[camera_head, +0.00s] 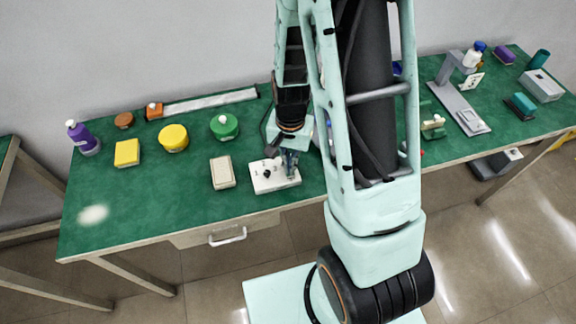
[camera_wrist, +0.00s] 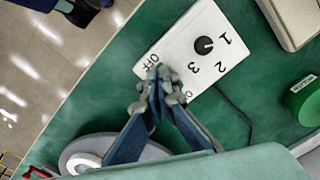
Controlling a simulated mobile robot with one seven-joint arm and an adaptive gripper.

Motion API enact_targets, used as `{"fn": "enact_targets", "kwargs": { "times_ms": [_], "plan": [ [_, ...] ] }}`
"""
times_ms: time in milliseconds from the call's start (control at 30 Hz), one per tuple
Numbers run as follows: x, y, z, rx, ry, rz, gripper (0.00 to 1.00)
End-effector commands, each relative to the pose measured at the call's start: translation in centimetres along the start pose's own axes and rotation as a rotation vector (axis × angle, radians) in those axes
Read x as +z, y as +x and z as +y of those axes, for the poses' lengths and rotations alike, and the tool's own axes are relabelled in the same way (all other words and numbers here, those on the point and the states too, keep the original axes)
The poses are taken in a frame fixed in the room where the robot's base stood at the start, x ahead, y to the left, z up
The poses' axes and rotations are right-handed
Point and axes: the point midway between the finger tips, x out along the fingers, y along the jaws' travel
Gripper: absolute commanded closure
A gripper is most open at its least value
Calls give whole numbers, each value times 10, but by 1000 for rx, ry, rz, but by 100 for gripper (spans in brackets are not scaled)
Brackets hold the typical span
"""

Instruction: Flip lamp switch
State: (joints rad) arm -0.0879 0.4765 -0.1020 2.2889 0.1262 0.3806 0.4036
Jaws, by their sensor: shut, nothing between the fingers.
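A white control box (camera_head: 267,184) lies near the front edge of the green table. In the wrist view the box (camera_wrist: 183,38) shows a black round knob (camera_wrist: 204,45), the numbers 1, 2 and 3, an "OFF" label and another partly covered label. My gripper (camera_wrist: 160,84) is shut and empty, its fingertips over the lower edge of the box by the "OFF" label. In the head view my gripper (camera_head: 290,166) is at the right part of the box. The fingers hide whatever lies under them, so a switch lever is not visible; contact cannot be told.
A beige block (camera_head: 222,172) lies left of the box. A green round container (camera_head: 224,126) and a yellow one (camera_head: 173,138) stand behind. A dark cable (camera_wrist: 235,106) runs from the box. In the wrist view a grey round base (camera_wrist: 88,160) lies near the fingers. The table's front left is clear.

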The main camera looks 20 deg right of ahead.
Motion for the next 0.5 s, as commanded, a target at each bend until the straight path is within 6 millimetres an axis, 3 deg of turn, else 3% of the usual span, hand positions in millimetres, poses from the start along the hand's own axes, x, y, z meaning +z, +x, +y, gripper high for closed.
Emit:
{"fn": "enact_targets", "kwargs": {
  "times_ms": [500],
  "plan": [
    [0, -37, 0, 0, 0, 1, 100]
  ]
}}
